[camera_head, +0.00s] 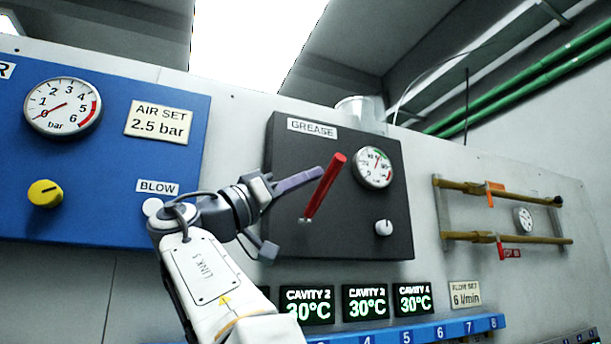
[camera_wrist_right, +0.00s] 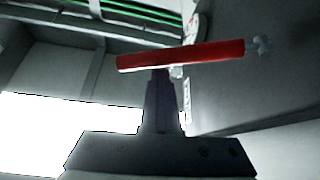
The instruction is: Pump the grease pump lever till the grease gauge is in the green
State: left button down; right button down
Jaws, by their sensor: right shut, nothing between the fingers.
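The grease pump lever (camera_head: 324,188) is a red rod on the black GREASE panel (camera_head: 282,150). It tilts up and to the right from its pivot. The grease gauge (camera_head: 373,167) is a round white dial right of the lever, with green and red arcs. Its needle is too small to read surely. My right gripper (camera_head: 318,174) is shut and empty, its fingertips at the left side of the lever's upper part. In the right wrist view the lever (camera_wrist_right: 185,55) crosses just beyond the shut fingers (camera_wrist_right: 160,75). Contact is hard to tell. My left gripper is not in view.
A white knob (camera_head: 383,228) sits below the gauge. A blue air panel (camera_head: 105,185) with a gauge and yellow knob (camera_head: 45,193) is at left. Lit cavity displays (camera_head: 367,302) run below. Brass pipes (camera_head: 500,188) with valves are at right.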

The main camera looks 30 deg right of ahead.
jog(key=b+v, duration=0.2)
jog(key=v, duration=0.8)
jog(key=shift+b, duration=0.35)
